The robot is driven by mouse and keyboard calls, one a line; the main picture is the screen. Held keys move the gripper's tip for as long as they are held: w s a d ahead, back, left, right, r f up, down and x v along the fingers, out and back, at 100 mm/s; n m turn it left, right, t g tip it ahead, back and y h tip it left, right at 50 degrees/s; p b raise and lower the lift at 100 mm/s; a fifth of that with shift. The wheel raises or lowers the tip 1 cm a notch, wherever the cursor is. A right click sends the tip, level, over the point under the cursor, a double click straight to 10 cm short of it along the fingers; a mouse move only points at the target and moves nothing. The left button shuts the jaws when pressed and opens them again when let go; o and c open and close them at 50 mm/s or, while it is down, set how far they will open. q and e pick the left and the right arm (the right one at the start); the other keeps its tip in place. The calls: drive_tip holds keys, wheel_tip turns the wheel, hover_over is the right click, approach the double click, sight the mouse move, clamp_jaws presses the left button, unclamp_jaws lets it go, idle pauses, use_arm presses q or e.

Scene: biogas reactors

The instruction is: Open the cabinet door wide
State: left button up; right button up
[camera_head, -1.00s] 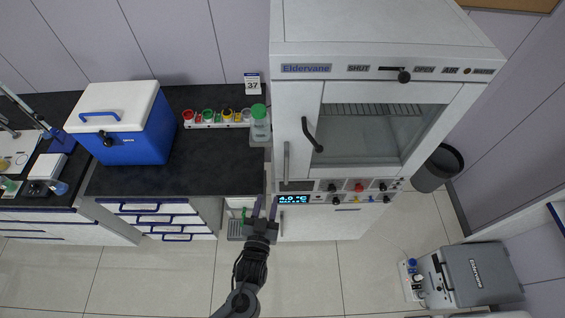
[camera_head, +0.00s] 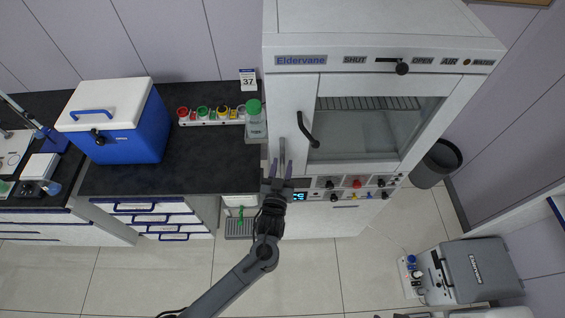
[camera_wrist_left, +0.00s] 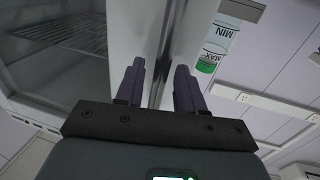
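The white Eldervane cabinet (camera_head: 295,90) stands right of the bench in the head view. Its windowed door (camera_head: 365,130) looks shut and has a black curved handle (camera_head: 309,130). My right gripper is out of view.
A grey box (camera_head: 480,270) stands at lower right. The floor before the cabinet is clear.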

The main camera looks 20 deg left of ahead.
use_arm(q)
drive_tip(key=shift+w+a, duration=0.15)
drive_tip(key=shift+w, duration=0.45)
drive_tip(key=shift+c, duration=0.3)
clamp_jaws()
